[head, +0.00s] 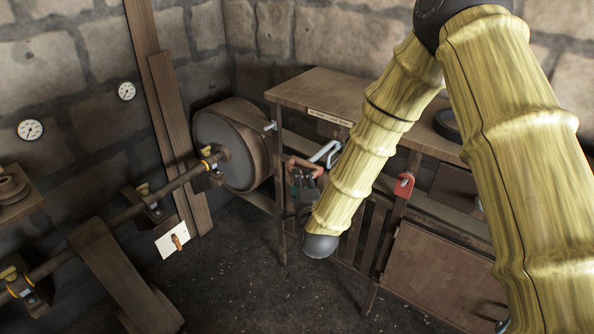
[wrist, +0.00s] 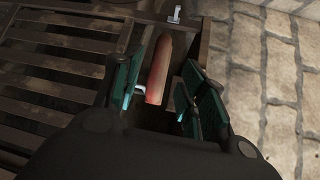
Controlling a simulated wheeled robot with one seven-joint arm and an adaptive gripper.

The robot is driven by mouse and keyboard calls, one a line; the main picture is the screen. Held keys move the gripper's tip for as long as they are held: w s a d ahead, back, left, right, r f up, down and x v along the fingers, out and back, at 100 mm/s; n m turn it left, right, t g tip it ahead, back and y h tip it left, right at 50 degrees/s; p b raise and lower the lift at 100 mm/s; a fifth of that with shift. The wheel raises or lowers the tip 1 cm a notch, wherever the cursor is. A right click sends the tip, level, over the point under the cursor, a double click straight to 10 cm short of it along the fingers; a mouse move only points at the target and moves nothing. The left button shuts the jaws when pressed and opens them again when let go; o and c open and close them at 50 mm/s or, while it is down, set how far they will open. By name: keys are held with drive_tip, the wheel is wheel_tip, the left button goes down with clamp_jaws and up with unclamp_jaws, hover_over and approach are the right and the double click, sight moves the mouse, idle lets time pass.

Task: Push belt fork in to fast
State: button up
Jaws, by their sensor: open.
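A reddish-brown wooden handle (head: 302,164) sticks out at the front left of the wooden bench frame, beside a pale metal bar (head: 324,151). I take it to be the belt fork's handle. In the wrist view the handle (wrist: 160,66) lies between the two teal-padded fingers of my gripper (wrist: 163,92). The fingers are apart on either side of it; the left finger is very close, and I cannot tell whether it touches. In the head view my gripper (head: 303,186) is just below the handle, partly hidden by my arm. The fork's far end is not clear.
The bench (head: 315,88) carries a small label (head: 330,117), too small to read. A large drum pulley (head: 232,145) and its shaft (head: 175,187) stand at the left. A red lever (head: 404,185) hangs on the frame to the right. The floor (head: 235,270) in front is clear.

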drive_tip(key=p+x, duration=0.1)
drive_tip(key=x, duration=0.5)
drive_tip(key=shift+w, duration=0.2)
clamp_jaws()
